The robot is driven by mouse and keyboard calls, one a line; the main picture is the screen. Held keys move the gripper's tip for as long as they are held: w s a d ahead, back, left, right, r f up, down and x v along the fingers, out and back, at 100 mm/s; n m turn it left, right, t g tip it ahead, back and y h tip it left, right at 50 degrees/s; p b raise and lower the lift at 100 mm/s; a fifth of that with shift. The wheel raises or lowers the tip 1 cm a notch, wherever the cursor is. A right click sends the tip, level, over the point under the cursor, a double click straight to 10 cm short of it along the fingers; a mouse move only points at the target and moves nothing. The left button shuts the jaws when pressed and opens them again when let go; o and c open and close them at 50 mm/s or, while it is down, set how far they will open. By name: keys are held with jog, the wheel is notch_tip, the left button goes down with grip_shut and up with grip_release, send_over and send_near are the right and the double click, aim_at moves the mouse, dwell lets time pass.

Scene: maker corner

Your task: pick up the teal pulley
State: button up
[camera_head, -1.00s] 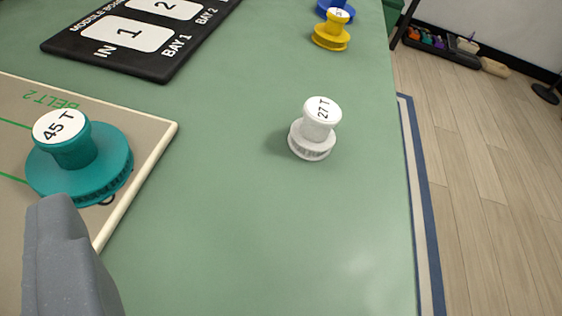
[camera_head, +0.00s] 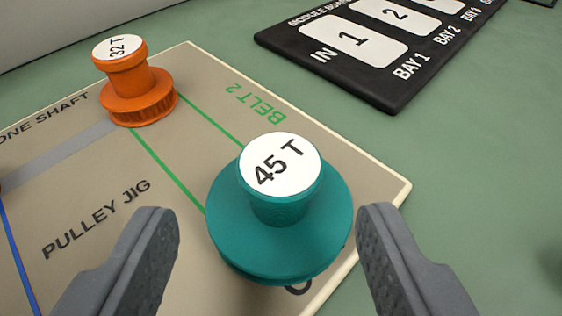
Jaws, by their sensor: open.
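The teal pulley (camera_head: 280,240) stands upright near the right edge of the pulley jig board (camera_head: 100,195). It has a wide toothed base, a narrower knob and a white top marked 45 T. My gripper (camera_head: 268,225) is open, one grey finger at the lower left and one at the lower right. The pulley shows between and beyond the fingers in the picture. I see no contact between the fingers and the pulley. Part of a printed mark under the pulley is hidden by its base.
An orange pulley (camera_head: 135,90) marked 32 T stands on the board at the upper left, joined to the teal one by green belt lines. A black module board (camera_head: 385,85) with white numbered bays lies at the upper right. The green table (camera_head: 470,180) is clear at right.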

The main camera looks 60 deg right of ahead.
aim_at(240, 153)
jog(key=shift+b+x, duration=0.7)
jog(key=shift+x, duration=1.85)
jog(key=shift+s+d+r, duration=0.15)
jog(key=shift+d+r, duration=0.05)
jog(key=c, duration=1.1)
jog(key=shift+c, duration=0.2)
notch_tip(240, 153, up, 10)
jog(key=p, duration=0.3)
jog(key=shift+f, duration=0.2)
jog(key=shift+w+f+b, duration=0.2)
jog(key=shift+w+f, duration=0.15)
jog(key=shift+f, duration=1.05)
jog(key=shift+w+f+b, duration=0.2)
jog(key=shift+w+f, duration=0.1)
jog(key=shift+f, duration=1.15)
jog(key=shift+w+f+b, duration=0.2)
jog(key=shift+w+f, duration=0.15)
jog(key=shift+f, duration=1.05)
jog(key=shift+f, duration=0.5)
jog(key=o, duration=1.1)
jog(key=shift+o, duration=0.2)
